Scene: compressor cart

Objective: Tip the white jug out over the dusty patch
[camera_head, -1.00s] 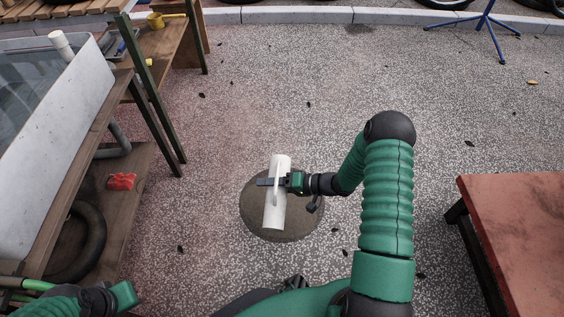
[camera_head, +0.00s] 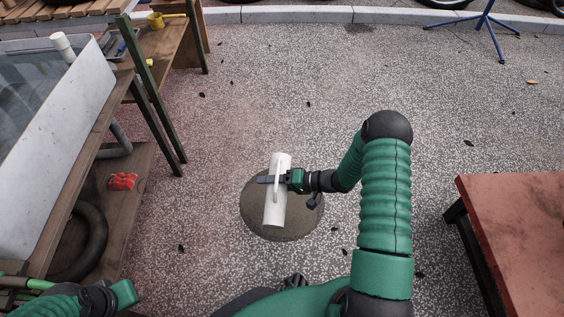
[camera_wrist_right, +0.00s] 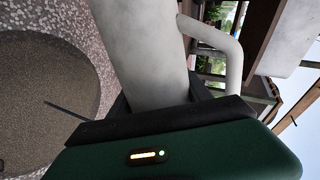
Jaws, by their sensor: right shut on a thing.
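The white jug (camera_head: 275,207) lies tipped far over in my right gripper (camera_head: 276,180), above the round brown dusty patch (camera_head: 301,222) on the ground. My right gripper is shut on the jug, with its handle on the upper side. In the right wrist view the jug's white body (camera_wrist_right: 145,50) fills the middle, and its handle (camera_wrist_right: 220,40) curves off to the right. The dusty patch (camera_wrist_right: 45,95) shows at the left there. No pouring stream is visible. My left gripper (camera_head: 122,296) is at the bottom left, and its fingers cannot be made out.
A wooden shelf (camera_head: 135,168) with a grey tank (camera_head: 50,130) stands at the left, holding a red item (camera_head: 122,181) and a black tyre (camera_head: 92,245). A red-topped table (camera_head: 520,220) stands at the right. The speckled ground between is clear except for small leaves.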

